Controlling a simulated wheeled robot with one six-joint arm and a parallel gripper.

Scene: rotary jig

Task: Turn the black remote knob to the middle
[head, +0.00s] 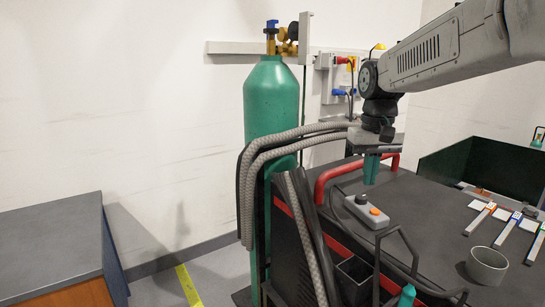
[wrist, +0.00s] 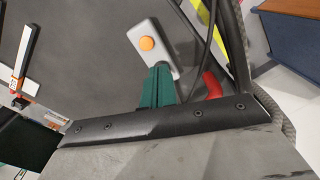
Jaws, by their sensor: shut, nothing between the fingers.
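The grey remote (head: 378,218) lies on the dark top of the cart, with an orange button (head: 374,211) and a black knob (head: 361,199) at its far end. The knob's exact angle is too small to tell. My gripper (head: 370,182) points down with its teal fingers shut and empty, just above the knob end of the remote and seemingly apart from it. In the wrist view the fingertips (wrist: 160,68) overlap the end of the remote (wrist: 145,32) and hide the knob; the orange button (wrist: 147,43) shows beyond them.
A red rail (head: 335,172) and grey hoses (head: 262,160) run close by on the left, beside a green gas cylinder (head: 270,100). A grey cup (head: 487,265) and several flat strips lie to the right. The cart top between remote and cup is clear.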

